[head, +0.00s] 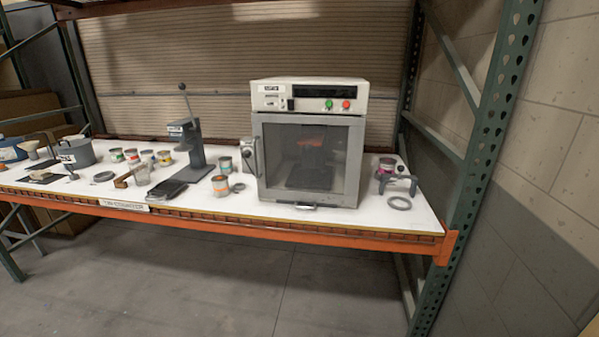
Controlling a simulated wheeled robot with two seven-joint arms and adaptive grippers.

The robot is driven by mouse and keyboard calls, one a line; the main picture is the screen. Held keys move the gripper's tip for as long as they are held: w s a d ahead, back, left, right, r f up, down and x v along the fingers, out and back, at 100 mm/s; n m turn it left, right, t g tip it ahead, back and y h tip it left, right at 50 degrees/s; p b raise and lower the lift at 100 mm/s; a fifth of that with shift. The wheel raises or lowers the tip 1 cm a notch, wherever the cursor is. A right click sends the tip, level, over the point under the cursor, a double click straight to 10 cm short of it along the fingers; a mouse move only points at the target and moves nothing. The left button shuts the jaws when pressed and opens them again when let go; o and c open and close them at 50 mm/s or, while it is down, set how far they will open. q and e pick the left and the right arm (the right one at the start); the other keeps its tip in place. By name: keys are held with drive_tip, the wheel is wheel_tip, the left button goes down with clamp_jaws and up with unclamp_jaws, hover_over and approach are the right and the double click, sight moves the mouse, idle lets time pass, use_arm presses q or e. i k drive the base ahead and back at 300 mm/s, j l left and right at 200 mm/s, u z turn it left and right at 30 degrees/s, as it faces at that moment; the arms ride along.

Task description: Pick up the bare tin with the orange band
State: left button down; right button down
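A small metal tin with an orange band (221,187) stands upright near the front edge of the white shelf top (275,215), left of the grey oven-like machine. A dark ring (238,187) lies just right of it. Another tin (226,165) with a greenish band stands behind it. Several more tins with coloured bands stand in a group farther left, among them one with a reddish band (131,156); their details are too small to tell. Neither of my grippers is in view.
The boxy machine (355,165) with a glass door takes up the shelf's middle right. A grey lever press (194,150) stands left of the tin, with a dark flat item (166,190) before it. A pinkish tin (387,165), a stand and a grey ring (399,203) are at right. Green uprights (480,150) flank the shelf.

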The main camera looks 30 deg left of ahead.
sight(221, 189)
drive_tip(key=u, duration=1.55)
